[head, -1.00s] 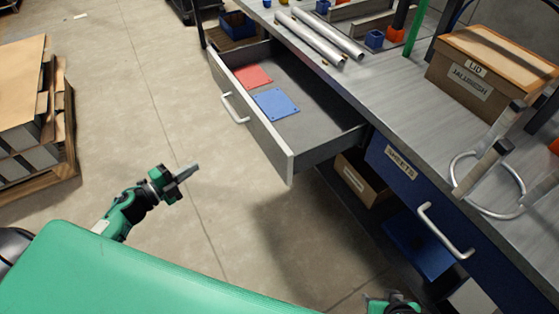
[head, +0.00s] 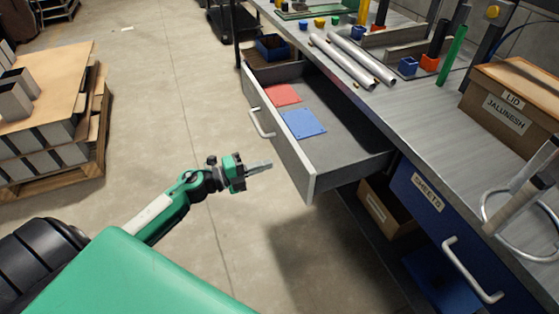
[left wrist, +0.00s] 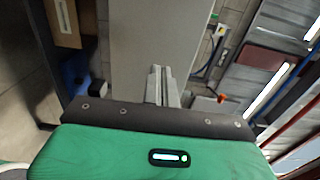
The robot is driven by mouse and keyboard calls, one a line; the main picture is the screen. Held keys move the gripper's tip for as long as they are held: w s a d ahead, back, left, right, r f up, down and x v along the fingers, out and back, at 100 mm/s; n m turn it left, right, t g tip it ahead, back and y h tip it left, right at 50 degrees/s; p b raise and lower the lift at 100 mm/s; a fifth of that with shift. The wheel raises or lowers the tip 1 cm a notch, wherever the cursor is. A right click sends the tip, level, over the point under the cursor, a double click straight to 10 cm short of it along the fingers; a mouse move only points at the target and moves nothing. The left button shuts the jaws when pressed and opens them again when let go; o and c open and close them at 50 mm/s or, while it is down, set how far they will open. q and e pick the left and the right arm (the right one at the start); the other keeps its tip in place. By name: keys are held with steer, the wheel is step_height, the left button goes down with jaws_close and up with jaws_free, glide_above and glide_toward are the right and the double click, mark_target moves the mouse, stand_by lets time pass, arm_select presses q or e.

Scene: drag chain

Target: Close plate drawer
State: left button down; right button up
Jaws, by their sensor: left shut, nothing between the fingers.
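The plate drawer (head: 283,137) is pulled out from the workbench in the head view, with a light front panel and a silver handle (head: 261,123). A red plate (head: 283,95) and a blue plate (head: 303,124) lie flat inside it. My left gripper (head: 268,165) is shut and empty, in front of the drawer's front panel and apart from it in the head view. In the left wrist view, the shut fingers (left wrist: 162,85) point at a pale flat panel, which looks like the drawer front (left wrist: 155,40). My right gripper is not visible.
The workbench top (head: 420,120) carries metal tubes (head: 350,62), small blue boxes and a lidded carton (head: 510,105). A closed blue drawer marked SHEETS (head: 428,195) is to the right. The floor between is clear.

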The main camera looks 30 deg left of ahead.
mark_target(290, 158)
arm_select(q)
steer(key=shift+x, duration=2.5)
steer(key=p+x, duration=0.1)
steer(key=x, duration=0.2)
steer(key=p+x, duration=0.1)
steer(key=x, duration=0.2)
steer(key=shift+w+d+r, duration=0.15)
steer(key=shift+w+r, duration=0.1)
steer(key=x, duration=0.9)
steer(key=shift+w+f+p, duration=0.1)
steer(key=shift+f+p, duration=0.05)
steer(key=shift+p, duration=0.2)
steer(key=b+x, duration=0.1)
steer(key=x, duration=0.8)
steer(key=shift+w+d+f, duration=0.15)
steer(key=shift+w+d, duration=0.25)
steer(key=shift+w, duration=0.1)
steer(key=shift+d+r, duration=0.1)
steer(key=shift+r, duration=0.25)
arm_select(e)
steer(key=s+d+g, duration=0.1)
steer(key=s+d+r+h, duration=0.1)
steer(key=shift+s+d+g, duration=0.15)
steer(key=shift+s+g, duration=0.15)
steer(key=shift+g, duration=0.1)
